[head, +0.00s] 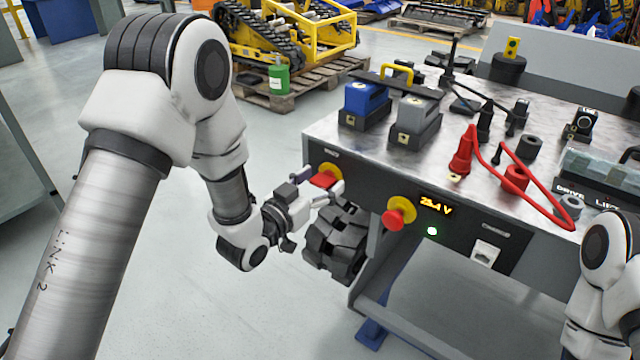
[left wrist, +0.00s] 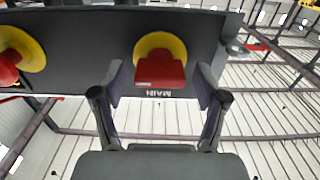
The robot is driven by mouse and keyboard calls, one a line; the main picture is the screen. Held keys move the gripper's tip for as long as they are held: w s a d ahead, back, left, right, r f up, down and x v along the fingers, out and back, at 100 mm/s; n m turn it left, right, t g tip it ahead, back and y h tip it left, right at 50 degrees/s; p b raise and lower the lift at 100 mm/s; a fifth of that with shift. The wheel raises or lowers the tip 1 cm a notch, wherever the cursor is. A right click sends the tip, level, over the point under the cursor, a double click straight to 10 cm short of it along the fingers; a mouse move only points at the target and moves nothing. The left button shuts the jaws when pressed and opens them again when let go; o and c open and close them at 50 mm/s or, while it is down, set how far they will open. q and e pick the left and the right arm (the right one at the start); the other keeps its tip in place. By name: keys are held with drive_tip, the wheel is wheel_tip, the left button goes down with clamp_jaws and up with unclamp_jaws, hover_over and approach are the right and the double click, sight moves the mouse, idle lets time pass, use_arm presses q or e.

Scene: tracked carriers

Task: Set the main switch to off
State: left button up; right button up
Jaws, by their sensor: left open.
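The main switch (head: 323,181) is a red handle on a yellow disc at the left end of the bench's dark front panel. In the left wrist view the switch (left wrist: 160,70) shows upside down beside the word MAIN, its red handle broad and blocky. My left gripper (head: 317,187) is open in front of it. In the wrist view its two fingers (left wrist: 160,82) stand one on each side of the red handle, with a gap on both sides. No contact shows. My right gripper is out of view.
A red mushroom button (head: 394,219) on a yellow ring sits to the right of the switch, and in the wrist view (left wrist: 12,62). An amber voltage display (head: 436,205) and a green lamp (head: 432,231) are lit. Batteries (head: 366,104) and red leads (head: 520,180) lie on the benchtop.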

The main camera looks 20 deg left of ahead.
use_arm(q)
drive_tip(key=c, duration=1.2)
drive_tip(key=shift+o, duration=0.2)
drive_tip(key=shift+n, duration=0.3)
drive_tip(key=n+p, duration=0.2)
drive_tip(key=n, duration=0.1)
drive_tip(key=shift+r, duration=0.1)
drive_tip(key=n+p, duration=0.3)
drive_tip(key=n, duration=0.2)
drive_tip(key=shift+w+a+n, duration=0.1)
drive_tip(key=shift+a+n, duration=0.05)
drive_tip(key=shift+n, duration=0.25)
drive_tip(key=n+p, duration=0.2)
drive_tip(key=n, duration=0.2)
drive_tip(key=shift+f+n+p, duration=0.15)
drive_tip(key=shift+n+p, duration=0.35)
drive_tip(key=shift+n, duration=0.6)
drive_tip(key=shift+f+n+p, duration=0.15)
drive_tip(key=shift+n+p, duration=0.3)
drive_tip(key=shift+n, duration=0.65)
